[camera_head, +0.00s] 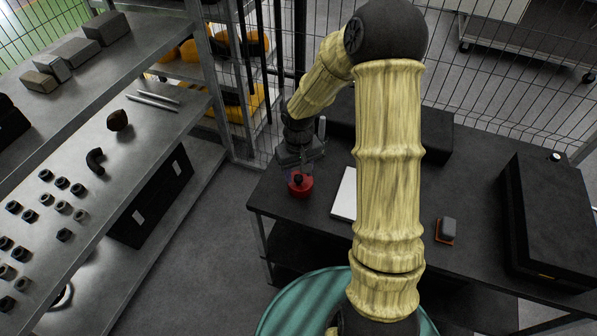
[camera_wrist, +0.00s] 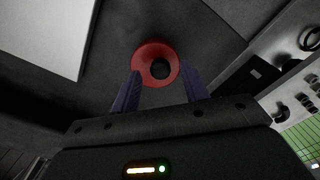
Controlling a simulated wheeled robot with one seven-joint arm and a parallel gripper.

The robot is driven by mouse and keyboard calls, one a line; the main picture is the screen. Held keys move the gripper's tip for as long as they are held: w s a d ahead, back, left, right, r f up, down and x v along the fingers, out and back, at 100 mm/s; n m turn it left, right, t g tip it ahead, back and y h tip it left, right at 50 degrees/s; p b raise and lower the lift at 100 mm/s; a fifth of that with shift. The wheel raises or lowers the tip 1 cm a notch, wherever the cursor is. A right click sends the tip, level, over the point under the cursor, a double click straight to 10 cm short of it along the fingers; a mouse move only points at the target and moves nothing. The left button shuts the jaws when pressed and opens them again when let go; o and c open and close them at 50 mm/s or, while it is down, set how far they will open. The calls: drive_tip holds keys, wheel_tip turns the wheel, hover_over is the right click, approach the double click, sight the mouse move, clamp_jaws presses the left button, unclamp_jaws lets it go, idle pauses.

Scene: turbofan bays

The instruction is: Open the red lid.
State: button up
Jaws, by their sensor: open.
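The red lid (camera_head: 300,187) is a round red piece with a dark knob in its middle. It sits near the left corner of the dark table (camera_head: 269,191). In the wrist view the red lid (camera_wrist: 147,50) lies just beyond my fingertips, with its dark knob (camera_wrist: 160,69) roughly between them. My gripper (camera_wrist: 160,83) is open, with one finger at each side of the lid's near edge. In the head view my gripper (camera_head: 301,166) is above and just behind the lid. I cannot tell whether the fingers touch it. What lies under the lid is hidden.
A white flat item (camera_head: 344,193) lies right of the lid. A small grey and orange object (camera_head: 446,230) and a large black case (camera_head: 550,220) are farther right. A metal shelf (camera_head: 150,150) with several small parts stands at the left, across a floor gap.

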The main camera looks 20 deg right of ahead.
drive_tip(key=shift+f, duration=0.5)
clamp_jaws()
drive_tip(key=shift+w+r+p, duration=0.15)
drive_tip(key=shift+r+p, duration=0.05)
drive_tip(key=shift+p, duration=0.15)
